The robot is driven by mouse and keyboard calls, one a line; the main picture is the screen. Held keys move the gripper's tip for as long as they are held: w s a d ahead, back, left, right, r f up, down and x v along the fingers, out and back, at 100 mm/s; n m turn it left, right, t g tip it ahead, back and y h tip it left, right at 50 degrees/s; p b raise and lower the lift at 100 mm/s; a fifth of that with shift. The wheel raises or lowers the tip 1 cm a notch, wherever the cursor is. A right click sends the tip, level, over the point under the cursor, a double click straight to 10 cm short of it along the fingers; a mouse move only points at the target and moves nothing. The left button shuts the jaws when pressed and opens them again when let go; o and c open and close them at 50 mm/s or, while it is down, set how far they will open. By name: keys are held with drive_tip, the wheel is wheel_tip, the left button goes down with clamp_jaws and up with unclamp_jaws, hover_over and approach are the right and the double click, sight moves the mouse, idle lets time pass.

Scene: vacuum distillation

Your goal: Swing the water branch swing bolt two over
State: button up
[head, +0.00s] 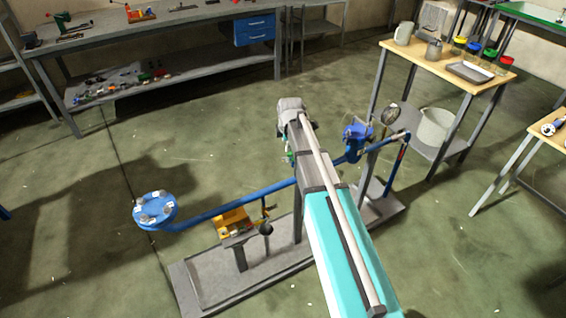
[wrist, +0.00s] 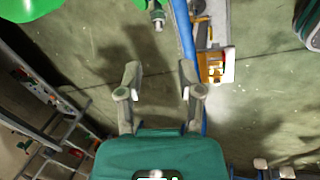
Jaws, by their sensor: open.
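A blue pipe branch (head: 245,197) runs low across the head view, with a round blue flange (head: 155,208) at its left end carrying several pale nuts or bolts. Another blue fitting (head: 357,134) stands at the right end. Which of these is swing bolt two, I cannot tell. In the wrist view my gripper (wrist: 160,75) is open, with nothing between its fingers. The blue pipe (wrist: 184,32) passes by the right finger. A metal bolt-like part (wrist: 157,16) shows beyond the fingertips. Pale nuts (wrist: 287,170) show at the lower right.
A round gauge (head: 390,113) is at the right. A wooden-topped table (head: 440,65) stands behind. Open floor lies at the left.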

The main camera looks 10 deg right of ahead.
sight(285, 159)
drive_tip(key=shift+b+x, duration=5.4)
drive_tip(key=shift+x, duration=0.45)
clamp_jaws()
